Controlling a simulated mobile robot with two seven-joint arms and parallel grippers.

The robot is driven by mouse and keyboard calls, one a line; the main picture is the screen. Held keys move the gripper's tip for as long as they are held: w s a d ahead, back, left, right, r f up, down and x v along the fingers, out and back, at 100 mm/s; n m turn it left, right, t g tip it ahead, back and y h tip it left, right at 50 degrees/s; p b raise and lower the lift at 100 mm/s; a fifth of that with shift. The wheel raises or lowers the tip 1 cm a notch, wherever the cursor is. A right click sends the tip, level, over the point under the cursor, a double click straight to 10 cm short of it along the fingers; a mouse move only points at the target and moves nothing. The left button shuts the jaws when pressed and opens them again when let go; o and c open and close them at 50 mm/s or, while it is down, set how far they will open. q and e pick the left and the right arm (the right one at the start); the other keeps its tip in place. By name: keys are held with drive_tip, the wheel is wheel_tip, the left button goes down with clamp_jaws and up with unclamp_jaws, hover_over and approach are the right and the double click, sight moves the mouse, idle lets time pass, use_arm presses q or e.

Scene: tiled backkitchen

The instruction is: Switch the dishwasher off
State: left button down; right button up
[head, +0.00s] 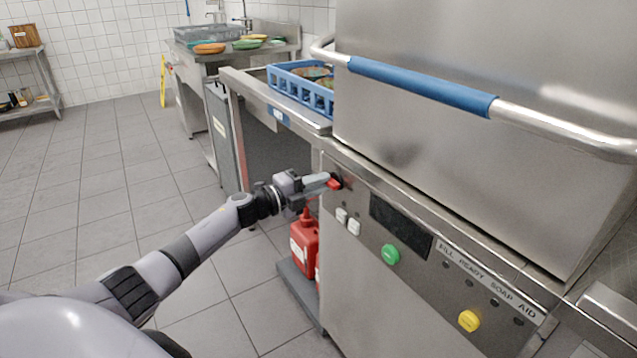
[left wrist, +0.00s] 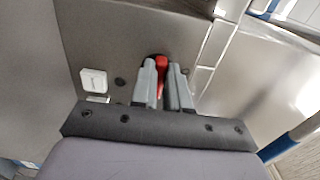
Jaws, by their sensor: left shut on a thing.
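The dishwasher (head: 400,290) is a steel hood machine with a control panel on its front. A red switch handle (head: 334,184) on a dark round base sits at the panel's upper left end. My left gripper (head: 330,180) reaches it from the left and is shut on it. In the left wrist view, the red handle (left wrist: 161,66) shows between the two grey fingers of my left gripper (left wrist: 163,85). The fingers hide part of the handle and its base. The panel also has two white rocker switches (head: 347,221), a dark display (head: 401,225), a green button (head: 390,254) and a yellow button (head: 469,321). My right gripper is not in view.
A blue-sleeved hood handle (head: 420,85) juts out above the panel. A blue rack (head: 300,88) stands on the steel table at the left. Red canisters (head: 304,240) stand on a low grey platform below. Open tiled floor (head: 100,200) lies to the left.

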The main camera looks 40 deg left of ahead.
use_arm(q)
drive_tip(key=c, duration=1.1)
unclamp_jaws()
drive_tip(key=shift+s, duration=0.1)
drive_tip(key=shift+p+v, duration=0.3)
drive_tip(key=shift+v, duration=3.25)
